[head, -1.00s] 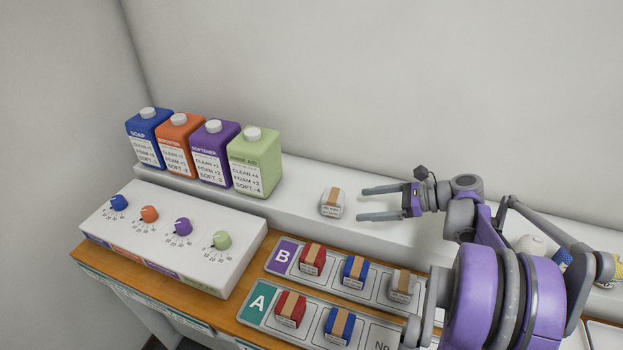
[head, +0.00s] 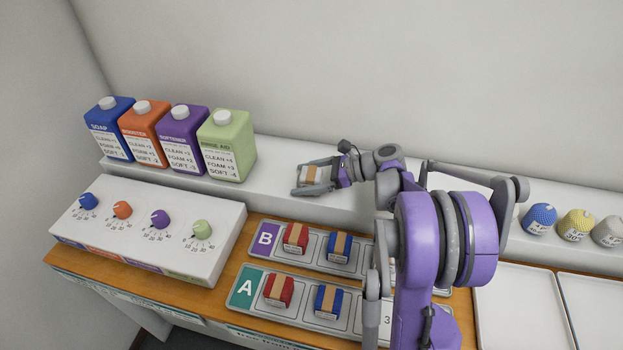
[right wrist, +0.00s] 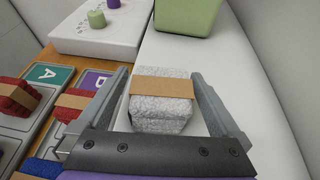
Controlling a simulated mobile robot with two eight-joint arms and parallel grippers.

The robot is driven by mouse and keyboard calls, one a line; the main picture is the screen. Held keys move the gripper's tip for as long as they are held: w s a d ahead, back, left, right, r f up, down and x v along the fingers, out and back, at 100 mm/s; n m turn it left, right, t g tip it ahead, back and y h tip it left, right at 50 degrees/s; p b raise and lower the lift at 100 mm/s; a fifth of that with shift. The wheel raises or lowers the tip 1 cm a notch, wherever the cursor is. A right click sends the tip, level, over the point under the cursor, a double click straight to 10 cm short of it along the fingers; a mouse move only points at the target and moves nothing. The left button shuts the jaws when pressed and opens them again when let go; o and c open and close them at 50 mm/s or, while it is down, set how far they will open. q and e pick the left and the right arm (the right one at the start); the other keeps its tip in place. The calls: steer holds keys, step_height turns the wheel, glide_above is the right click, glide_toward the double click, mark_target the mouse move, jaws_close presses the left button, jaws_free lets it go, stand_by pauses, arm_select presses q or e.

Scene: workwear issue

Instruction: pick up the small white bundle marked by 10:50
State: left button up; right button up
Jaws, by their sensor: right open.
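The small white bundle (head: 311,175) with a brown paper band sits on the white shelf behind the trays. It also shows in the right wrist view (right wrist: 161,112), where its label cannot be read. My right gripper (head: 312,177) is open, with one finger on each side of the bundle. In the right wrist view the fingers (right wrist: 160,92) stand around it with small gaps visible at its sides. My left gripper does not show.
Several bottles (head: 228,145) stand on the shelf to the left. A white box with knobs (head: 150,222) is in front of them. Trays B (head: 318,262) and A (head: 302,308) hold red and blue bundles. Coloured balls (head: 575,224) and white trays (head: 517,300) are at the right.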

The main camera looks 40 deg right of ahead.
steer(key=shift+w+a+f, duration=0.3)
steer(key=shift+w+a, duration=0.1)
steer(key=shift+w, duration=0.15)
steer(key=shift+s, duration=0.1)
steer(key=c, duration=1.4)
steer(key=shift+r, duration=0.1)
